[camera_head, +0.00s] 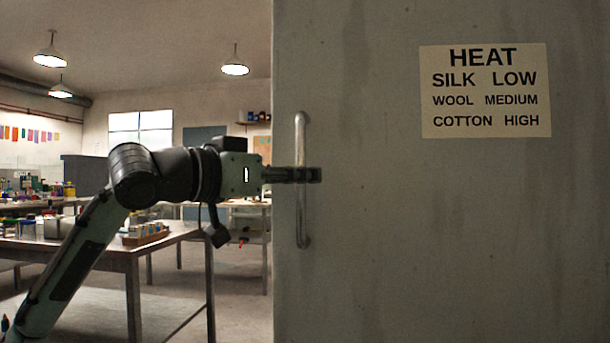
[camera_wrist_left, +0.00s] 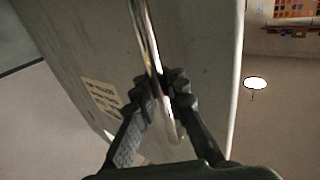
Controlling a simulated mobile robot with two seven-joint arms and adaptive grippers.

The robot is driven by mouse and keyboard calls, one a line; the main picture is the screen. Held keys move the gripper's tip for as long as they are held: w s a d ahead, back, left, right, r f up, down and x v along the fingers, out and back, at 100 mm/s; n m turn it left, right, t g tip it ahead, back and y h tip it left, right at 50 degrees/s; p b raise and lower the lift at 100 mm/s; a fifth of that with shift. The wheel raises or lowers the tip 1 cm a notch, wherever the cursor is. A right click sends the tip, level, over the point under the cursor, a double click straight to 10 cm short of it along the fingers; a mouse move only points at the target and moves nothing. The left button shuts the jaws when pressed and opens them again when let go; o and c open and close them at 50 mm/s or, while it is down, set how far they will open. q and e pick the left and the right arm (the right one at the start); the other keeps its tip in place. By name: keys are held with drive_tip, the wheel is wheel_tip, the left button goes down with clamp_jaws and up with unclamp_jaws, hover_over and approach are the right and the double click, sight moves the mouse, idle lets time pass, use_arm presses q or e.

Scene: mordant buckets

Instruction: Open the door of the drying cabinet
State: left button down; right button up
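The grey cabinet door (camera_head: 400,240) fills the right half of the head view, with a vertical metal bar handle (camera_head: 302,225) near its left edge. My left gripper (camera_head: 312,175) reaches in from the left at the handle's mid-height. In the left wrist view the gripper's two dark fingers (camera_wrist_left: 166,92) lie on either side of the bar handle (camera_wrist_left: 146,38), closed in around it. The door panel (camera_wrist_left: 85,40) lies behind them there. I cannot tell whether the door stands ajar. My right gripper is not in view.
A label (camera_head: 486,91) with heat settings is on the door. Left of the door, a table (camera_head: 95,246) holds a small crate of items (camera_head: 146,234) and coloured containers. Another table stands farther back. Some floor shows between the tables and the door.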

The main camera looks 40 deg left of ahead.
use_arm(q)
drive_tip(key=c, duration=1.6)
unclamp_jaws()
drive_tip(key=shift+s+a, duration=0.1)
drive_tip(key=shift+a, duration=0.25)
drive_tip(key=shift+o, duration=0.2)
drive_tip(key=shift+d, duration=0.1)
drive_tip(key=shift+s, duration=0.1)
drive_tip(key=shift+s, duration=0.25)
drive_tip(key=v, duration=1.1)
drive_tip(key=shift+s, duration=0.15)
